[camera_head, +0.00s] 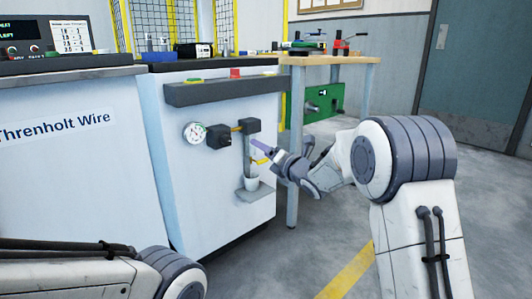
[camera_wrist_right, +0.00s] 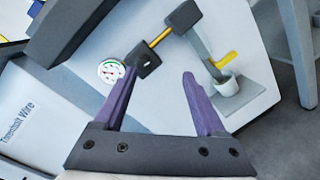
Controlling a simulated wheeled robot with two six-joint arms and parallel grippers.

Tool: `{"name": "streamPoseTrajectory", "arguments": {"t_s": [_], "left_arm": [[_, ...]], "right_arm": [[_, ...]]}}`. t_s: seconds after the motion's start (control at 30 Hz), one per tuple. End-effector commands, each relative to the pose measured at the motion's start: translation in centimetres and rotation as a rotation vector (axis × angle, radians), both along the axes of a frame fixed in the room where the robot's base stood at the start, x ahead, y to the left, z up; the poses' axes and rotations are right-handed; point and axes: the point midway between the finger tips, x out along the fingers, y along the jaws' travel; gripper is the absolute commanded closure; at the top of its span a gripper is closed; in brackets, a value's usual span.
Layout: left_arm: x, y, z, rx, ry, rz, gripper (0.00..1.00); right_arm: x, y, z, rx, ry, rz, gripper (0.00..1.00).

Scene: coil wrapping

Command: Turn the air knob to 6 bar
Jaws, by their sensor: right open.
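A round white pressure gauge (camera_head: 194,132) sits on the front of the white cabinet; it also shows in the right wrist view (camera_wrist_right: 111,71). Its reading is too small to make out. Just right of it is a dark block (camera_head: 218,136), seemingly the air knob, also in the right wrist view (camera_wrist_right: 144,60). My right gripper (camera_head: 258,145) is in front of the cabinet, right of the knob. In the right wrist view its purple fingers (camera_wrist_right: 161,78) are apart and empty, with the left fingertip overlapping the area beside the knob. My left gripper is out of view.
A yellow fitting joins the knob to a second dark block (camera_head: 250,125). Below it are a yellow lever (camera_head: 261,160) and a white cup (camera_head: 252,184) on a small shelf. A dark ledge (camera_head: 225,90) juts out above. A wooden-topped workbench (camera_head: 345,60) stands behind.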

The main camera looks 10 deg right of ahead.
Motion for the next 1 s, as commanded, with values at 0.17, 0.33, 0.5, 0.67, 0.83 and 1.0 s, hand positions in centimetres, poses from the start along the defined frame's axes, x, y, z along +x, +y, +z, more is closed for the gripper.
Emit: {"name": "streamPoseTrajectory", "arguments": {"t_s": [0.17,0.33,0.5,0.67,0.83,1.0], "left_arm": [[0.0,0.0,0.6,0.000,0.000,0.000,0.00],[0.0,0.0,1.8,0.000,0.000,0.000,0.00],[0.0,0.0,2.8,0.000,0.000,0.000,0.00],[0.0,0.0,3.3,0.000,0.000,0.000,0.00],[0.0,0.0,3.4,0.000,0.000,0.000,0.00],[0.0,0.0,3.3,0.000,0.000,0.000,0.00]], "right_arm": [[-1.2,-0.6,0.3,0.000,0.001,-0.001,0.27],[-3.9,-2.1,0.4,0.000,0.003,-0.003,0.27],[-6.9,-3.5,0.4,0.000,0.002,-0.003,0.27],[-8.7,-4.4,0.2,0.000,0.002,-0.002,0.27],[-9.4,-4.6,0.1,-0.001,0.001,0.000,0.27],[-9.4,-4.6,0.1,0.000,0.000,0.000,0.27]]}}
